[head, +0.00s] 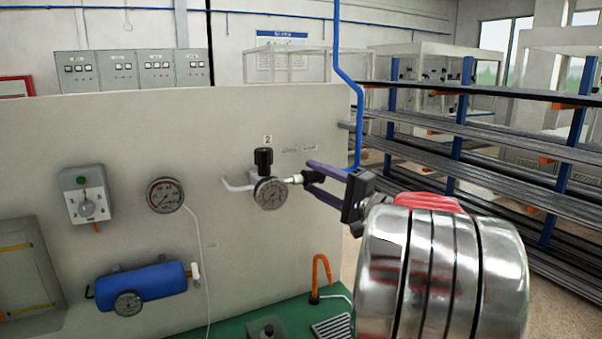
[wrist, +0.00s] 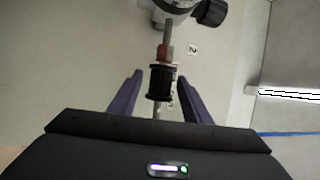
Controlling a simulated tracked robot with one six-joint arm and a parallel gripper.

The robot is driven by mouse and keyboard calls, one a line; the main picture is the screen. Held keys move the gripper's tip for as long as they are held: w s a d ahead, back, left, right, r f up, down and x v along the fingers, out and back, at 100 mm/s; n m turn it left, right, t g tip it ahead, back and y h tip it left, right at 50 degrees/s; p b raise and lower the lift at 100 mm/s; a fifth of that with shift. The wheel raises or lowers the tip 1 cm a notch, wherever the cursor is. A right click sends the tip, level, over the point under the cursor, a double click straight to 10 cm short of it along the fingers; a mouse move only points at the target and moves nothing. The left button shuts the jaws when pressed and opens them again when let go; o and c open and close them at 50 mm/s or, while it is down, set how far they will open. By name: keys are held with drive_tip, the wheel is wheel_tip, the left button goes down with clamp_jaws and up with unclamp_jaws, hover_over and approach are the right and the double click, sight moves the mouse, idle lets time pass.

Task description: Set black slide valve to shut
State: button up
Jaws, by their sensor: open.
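The black slide valve (wrist: 161,83) shows in the wrist view as a ribbed black sleeve on a thin metal pipe. A reddish-brown band sits on the pipe between it and the gauge. In the head view it is a small dark piece (head: 309,177) on the pipe right of the gauge, partly hidden by my fingers. My gripper (wrist: 160,77) is open, with one purple finger on each side of the sleeve and visible gaps. In the head view my gripper (head: 307,175) reaches in from the right. I cannot tell the sleeve's position along its travel.
A pressure gauge (head: 270,193) with a black knob (head: 264,157) above it is close to my fingertips, under a "2" label (head: 267,139). The pale panel (head: 240,250) stands close behind. A blue pipe (head: 357,120) runs down near my gripper. Shelving racks (head: 480,130) stand at right.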

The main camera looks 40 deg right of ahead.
drive_tip(key=shift+w+a+r, duration=0.15)
drive_tip(key=shift+w+r, duration=0.05)
drive_tip(key=shift+w, duration=1.05)
drive_tip(key=shift+w+a+r, duration=0.1)
drive_tip(key=shift+w+r, duration=0.1)
drive_tip(key=shift+w, duration=1.05)
drive_tip(key=shift+c, duration=0.2)
clamp_jaws()
drive_tip(key=shift+f, duration=0.1)
